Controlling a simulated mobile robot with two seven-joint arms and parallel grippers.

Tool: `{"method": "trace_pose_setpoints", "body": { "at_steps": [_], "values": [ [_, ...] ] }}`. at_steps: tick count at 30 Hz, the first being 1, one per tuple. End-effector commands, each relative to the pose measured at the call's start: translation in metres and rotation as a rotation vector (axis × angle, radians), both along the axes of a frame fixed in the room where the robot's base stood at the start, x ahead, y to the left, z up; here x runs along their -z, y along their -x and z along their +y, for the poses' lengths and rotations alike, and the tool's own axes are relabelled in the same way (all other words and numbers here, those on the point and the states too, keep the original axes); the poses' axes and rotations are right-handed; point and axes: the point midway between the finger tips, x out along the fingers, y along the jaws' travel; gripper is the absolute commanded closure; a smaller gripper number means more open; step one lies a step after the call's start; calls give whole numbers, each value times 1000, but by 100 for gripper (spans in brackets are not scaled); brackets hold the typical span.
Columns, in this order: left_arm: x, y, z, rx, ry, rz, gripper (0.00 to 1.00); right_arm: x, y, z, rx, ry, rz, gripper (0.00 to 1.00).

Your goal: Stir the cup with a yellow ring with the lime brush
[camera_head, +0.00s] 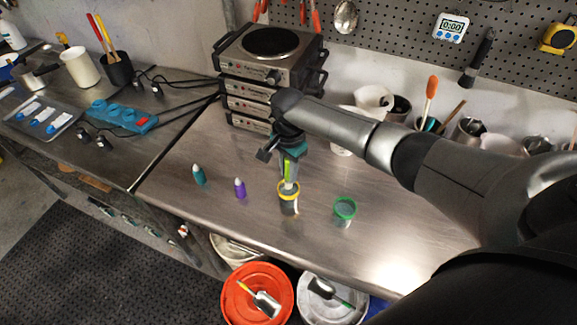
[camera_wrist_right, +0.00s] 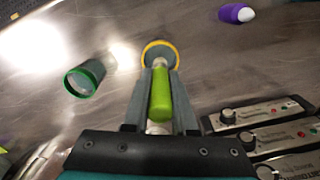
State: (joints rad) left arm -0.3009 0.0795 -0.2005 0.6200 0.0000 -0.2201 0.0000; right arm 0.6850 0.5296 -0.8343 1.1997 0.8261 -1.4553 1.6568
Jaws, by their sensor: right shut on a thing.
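The cup with a yellow ring (camera_head: 289,204) stands on the metal bench in the head view. Its ring (camera_wrist_right: 158,47) also shows in the right wrist view, just beyond my fingertips. My right gripper (camera_head: 288,163) is shut on the lime brush (camera_head: 288,172), which points down over the cup. The lime handle (camera_wrist_right: 160,97) lies between the fingers in the right wrist view. The brush's lower end meets the cup's mouth; how deep it reaches is hidden by the cup and fingers. My left gripper is not in view.
A cup with a green ring (camera_head: 344,209) stands close to the right. A teal bottle (camera_head: 198,175) and a purple bottle (camera_head: 239,187) stand to the left. Stacked hot plates (camera_head: 270,60) are behind. An orange bucket (camera_head: 262,270) is below the bench's front edge.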

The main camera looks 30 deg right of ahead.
Motion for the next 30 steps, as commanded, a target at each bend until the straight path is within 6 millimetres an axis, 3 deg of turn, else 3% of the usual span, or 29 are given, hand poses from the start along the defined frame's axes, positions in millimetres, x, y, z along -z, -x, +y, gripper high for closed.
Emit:
{"method": "trace_pose_setpoints", "body": {
  "at_steps": [21,30],
  "values": [
    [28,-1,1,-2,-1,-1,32,52,0,1,2,-1,-1,100],
    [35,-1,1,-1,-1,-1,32,66,0,0,0,0,0,100]
  ]
}}
